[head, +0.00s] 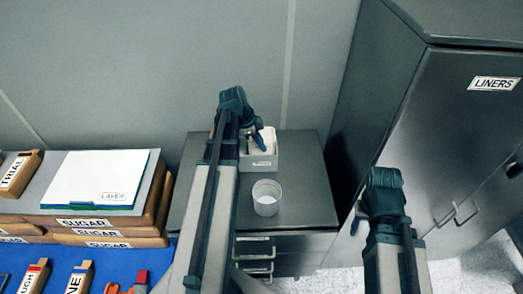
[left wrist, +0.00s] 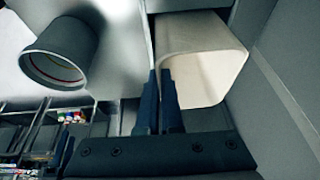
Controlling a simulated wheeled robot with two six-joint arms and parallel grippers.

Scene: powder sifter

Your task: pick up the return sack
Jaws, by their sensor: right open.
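No sack labelled as a return sack can be made out in either view. My left gripper (head: 260,139) is over the white bin (head: 259,161) on the dark cabinet, largely seen from behind. In the left wrist view its two dark blue fingers (left wrist: 160,72) lie close together, with no sack between them. The bin (left wrist: 212,50) shows right beside the fingertips there; whether they touch it I cannot tell. My right gripper (head: 356,217) is mostly hidden behind its wrist, left of my right arm and in front of the tall cabinet. It is open.
A white cup (head: 266,199) stands on the dark cabinet (head: 306,190) in front of the bin. Stacked sugar sacks (head: 105,232) are at left under a white LAYER board (head: 97,178). A TRIAL sack (head: 17,174) is far left. The tall LINERS cabinet (head: 450,120) blocks the right.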

